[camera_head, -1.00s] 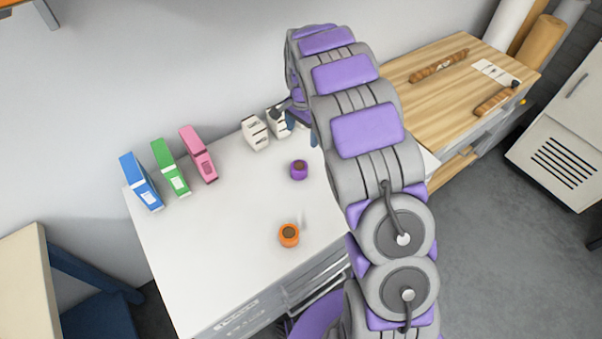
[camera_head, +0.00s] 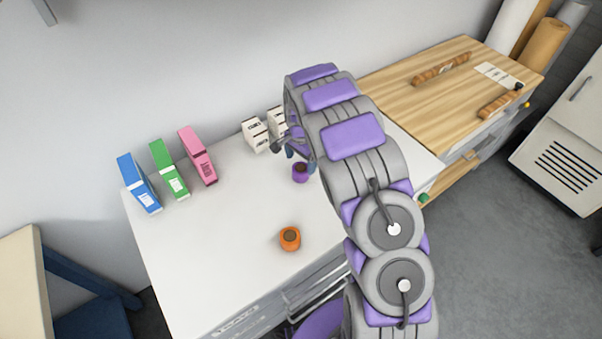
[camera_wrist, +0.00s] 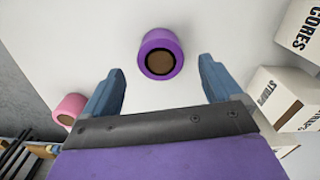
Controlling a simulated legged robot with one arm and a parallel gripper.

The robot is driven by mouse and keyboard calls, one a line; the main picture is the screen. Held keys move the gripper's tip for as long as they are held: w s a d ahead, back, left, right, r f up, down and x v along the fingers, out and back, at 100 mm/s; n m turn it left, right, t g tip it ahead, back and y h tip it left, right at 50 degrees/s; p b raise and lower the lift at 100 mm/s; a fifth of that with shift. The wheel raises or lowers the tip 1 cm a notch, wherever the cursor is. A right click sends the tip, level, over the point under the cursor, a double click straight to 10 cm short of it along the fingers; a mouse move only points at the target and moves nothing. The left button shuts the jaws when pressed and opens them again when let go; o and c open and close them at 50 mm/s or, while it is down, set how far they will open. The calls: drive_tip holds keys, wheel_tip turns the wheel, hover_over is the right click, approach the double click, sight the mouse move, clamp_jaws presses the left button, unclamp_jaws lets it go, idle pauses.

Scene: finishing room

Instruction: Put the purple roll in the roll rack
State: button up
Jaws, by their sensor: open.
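The purple roll (camera_head: 300,174) stands on the white table (camera_head: 200,255), below the end of my arm. In the wrist view the purple roll (camera_wrist: 161,54) shows its brown core, just beyond and between the fingertips. My gripper (camera_head: 300,160) is open and empty, its blue fingers (camera_wrist: 160,82) spread wider than the roll, with no visible contact. A dark slatted frame (camera_wrist: 22,155) at the lower left of the wrist view may be the roll rack; it is cut off, and I cannot make out the rack in the head view.
An orange roll (camera_head: 290,238) stands nearer the table's front. Blue (camera_head: 139,183), green (camera_head: 168,170) and pink (camera_head: 198,157) boxes line the back left. White boxes (camera_head: 255,135) stand close behind my gripper. A pink roll (camera_wrist: 69,108) shows in the wrist view. The table's middle left is clear.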

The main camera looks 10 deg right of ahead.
sight(301, 167)
wheel_tip(301, 167, down, 5)
drive_tip(key=shift+w+r+b, duration=0.1)
drive_tip(key=shift+b, duration=0.65)
drive_tip(key=shift+c, duration=0.5)
drive_tip(key=c, duration=1.1)
drive_tip(key=shift+c, duration=0.2)
drive_tip(key=shift+r, duration=0.1)
drive_tip(key=shift+r, duration=0.45)
wheel_tip(301, 167, up, 3)
drive_tip(key=shift+p, duration=0.8)
drive_tip(key=s+d+p, duration=0.1)
drive_tip(key=s+d, duration=0.1)
drive_tip(key=s, duration=0.2)
drive_tip(key=s+d, duration=0.2)
drive_tip(key=s, duration=0.3)
drive_tip(key=s+d+r+p, duration=0.1)
drive_tip(key=s+d, duration=0.2)
drive_tip(key=s, duration=0.2)
drive_tip(key=shift+s+d+p, duration=0.1)
drive_tip(key=shift+s+p, duration=0.05)
drive_tip(key=shift+p, duration=0.15)
